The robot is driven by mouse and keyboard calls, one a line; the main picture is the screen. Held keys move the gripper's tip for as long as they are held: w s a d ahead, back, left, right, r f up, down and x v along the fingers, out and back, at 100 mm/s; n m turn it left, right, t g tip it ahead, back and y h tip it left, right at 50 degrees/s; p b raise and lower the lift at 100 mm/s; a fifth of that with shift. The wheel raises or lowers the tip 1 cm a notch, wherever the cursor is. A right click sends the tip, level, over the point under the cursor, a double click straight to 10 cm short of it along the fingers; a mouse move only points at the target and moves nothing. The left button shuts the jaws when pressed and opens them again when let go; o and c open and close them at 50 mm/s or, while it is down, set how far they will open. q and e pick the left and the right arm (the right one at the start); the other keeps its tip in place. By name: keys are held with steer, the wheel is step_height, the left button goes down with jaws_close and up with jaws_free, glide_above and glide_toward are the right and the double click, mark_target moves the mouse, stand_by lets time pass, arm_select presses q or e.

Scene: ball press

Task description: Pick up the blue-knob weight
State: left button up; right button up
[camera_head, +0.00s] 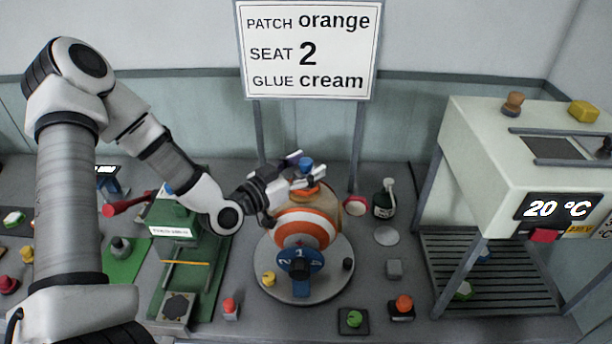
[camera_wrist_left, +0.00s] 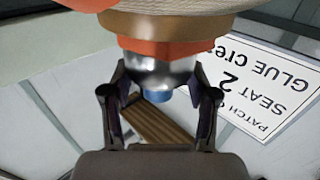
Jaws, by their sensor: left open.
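The blue-knob weight (camera_head: 306,164) sits on an orange patch (camera_head: 306,188) on top of the striped ball (camera_head: 303,228). In the left wrist view, which is upside down, its silver body (camera_wrist_left: 155,72) and blue knob (camera_wrist_left: 158,96) show between the fingers. My left gripper (camera_head: 305,169) is open, with one finger on each side of the weight. I cannot tell whether the fingers touch it. The orange patch (camera_wrist_left: 150,47) also shows beyond the silver body. My right gripper is not in view.
The ball stands on a round turntable (camera_head: 325,287) with a numbered blue wheel (camera_head: 300,262). A sign (camera_head: 308,50) stands behind. A dark bottle (camera_head: 384,203) is to the right, near a heated cabinet (camera_head: 520,160). A green press (camera_head: 180,225) is to the left. Several small knobbed weights lie in front.

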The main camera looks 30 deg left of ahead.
arm_select(q)
steer(key=shift+w+d, duration=0.15)
steer(key=shift+d, duration=0.05)
steer(key=shift+c, duration=0.3)
steer(key=shift+s+a, duration=0.2)
jaws_close()
steer(key=shift+w+r, duration=0.1)
steer(key=shift+r, duration=0.1)
